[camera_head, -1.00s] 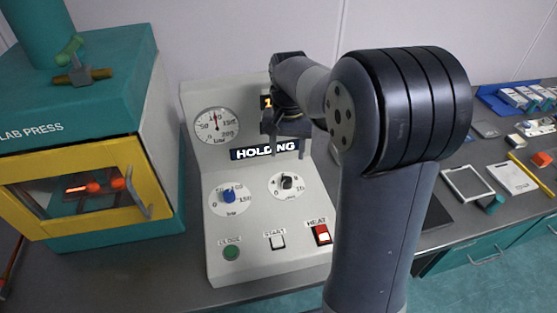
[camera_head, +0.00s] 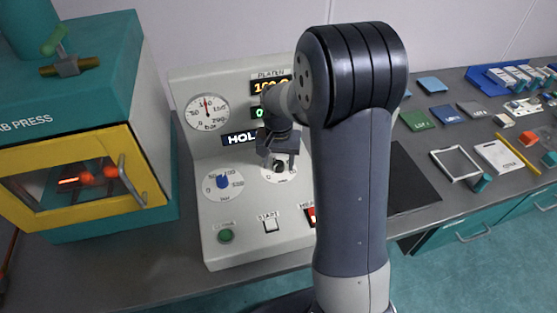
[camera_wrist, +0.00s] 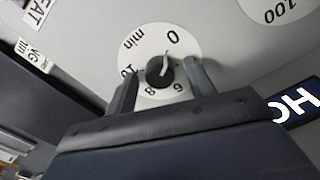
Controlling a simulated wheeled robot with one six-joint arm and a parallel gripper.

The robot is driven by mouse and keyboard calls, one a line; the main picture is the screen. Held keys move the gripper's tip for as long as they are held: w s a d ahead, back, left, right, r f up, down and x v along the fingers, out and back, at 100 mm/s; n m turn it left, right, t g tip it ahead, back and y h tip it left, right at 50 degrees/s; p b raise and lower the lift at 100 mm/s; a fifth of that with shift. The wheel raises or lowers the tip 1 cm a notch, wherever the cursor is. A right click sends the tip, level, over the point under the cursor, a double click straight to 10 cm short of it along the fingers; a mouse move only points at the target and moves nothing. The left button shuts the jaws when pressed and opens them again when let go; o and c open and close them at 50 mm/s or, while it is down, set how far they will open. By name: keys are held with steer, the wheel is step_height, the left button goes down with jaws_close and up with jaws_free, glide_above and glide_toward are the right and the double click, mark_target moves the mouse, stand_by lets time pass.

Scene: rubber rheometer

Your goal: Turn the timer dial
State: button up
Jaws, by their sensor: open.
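The timer dial is a dark round knob with a pale pointer on a white scale plate marked "min". It shows in the wrist view (camera_wrist: 159,70), where its pointer is toward the 0. In the head view the dial (camera_head: 279,167) is partly covered by my gripper (camera_head: 279,155). In the wrist view my open gripper (camera_wrist: 162,85) has one finger on each side of the knob. I cannot tell whether the fingers touch it. The control panel (camera_head: 205,243) reads "HOL", the rest hidden by my arm.
A blue knob (camera_head: 222,181) is left of the timer. Below are a green button (camera_head: 226,236), a start button (camera_head: 270,225) and a partly hidden red heat switch (camera_head: 311,215). The lab press (camera_head: 150,110) stands left; small items lie on the right bench.

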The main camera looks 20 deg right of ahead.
steer(key=c, duration=1)
steer(key=shift+o, duration=0.2)
steer(key=m+b, duration=0.1)
steer(key=m, duration=0.4)
steer(key=shift+m, duration=0.3)
steer(key=m, duration=0.5)
steer(key=shift+m+b, duration=0.3)
steer(key=shift+m, duration=0.4)
steer(key=o, duration=1)
steer(key=shift+c, duration=0.2)
